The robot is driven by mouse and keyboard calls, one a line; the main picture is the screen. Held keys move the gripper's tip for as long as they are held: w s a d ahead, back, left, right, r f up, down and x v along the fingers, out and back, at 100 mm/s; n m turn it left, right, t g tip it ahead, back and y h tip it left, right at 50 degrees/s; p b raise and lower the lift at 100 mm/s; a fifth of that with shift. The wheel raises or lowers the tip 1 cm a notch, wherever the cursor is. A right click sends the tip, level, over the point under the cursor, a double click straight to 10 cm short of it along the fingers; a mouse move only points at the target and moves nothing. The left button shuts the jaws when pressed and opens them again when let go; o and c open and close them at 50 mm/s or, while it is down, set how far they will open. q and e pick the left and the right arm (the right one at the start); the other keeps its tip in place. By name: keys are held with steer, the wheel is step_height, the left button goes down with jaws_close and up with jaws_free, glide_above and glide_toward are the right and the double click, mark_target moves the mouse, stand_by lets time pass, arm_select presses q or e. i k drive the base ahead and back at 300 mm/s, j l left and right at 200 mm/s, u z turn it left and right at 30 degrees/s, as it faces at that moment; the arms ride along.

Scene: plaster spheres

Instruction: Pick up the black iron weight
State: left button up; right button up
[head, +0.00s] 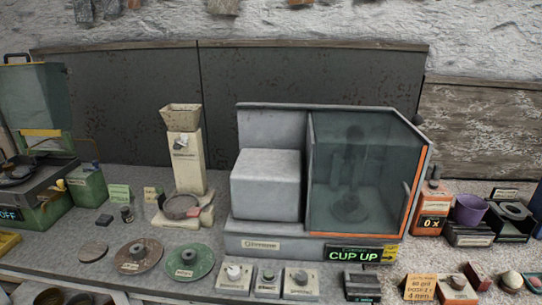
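A small dark upright piece (127,213) stands on the grey bench left of the cream hopper machine. A flat dark block (104,220) lies just left of it. Either could be the black iron weight; at this size I cannot tell which. Another small dark knob-like piece (434,183) sits on top of the orange and white box marked "0 x" at the right. Neither of my grippers shows in the head view, so nothing is seen touching these pieces.
A grey machine with a glass chamber (360,180) fills the middle, its sign (360,254) reading "CUP UP". Two round discs (139,256) (190,262) and several small labelled blocks line the front. A purple cup (470,209) stands at the right.

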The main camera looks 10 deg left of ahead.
mark_target(128, 216)
steer(key=u, duration=1.35)
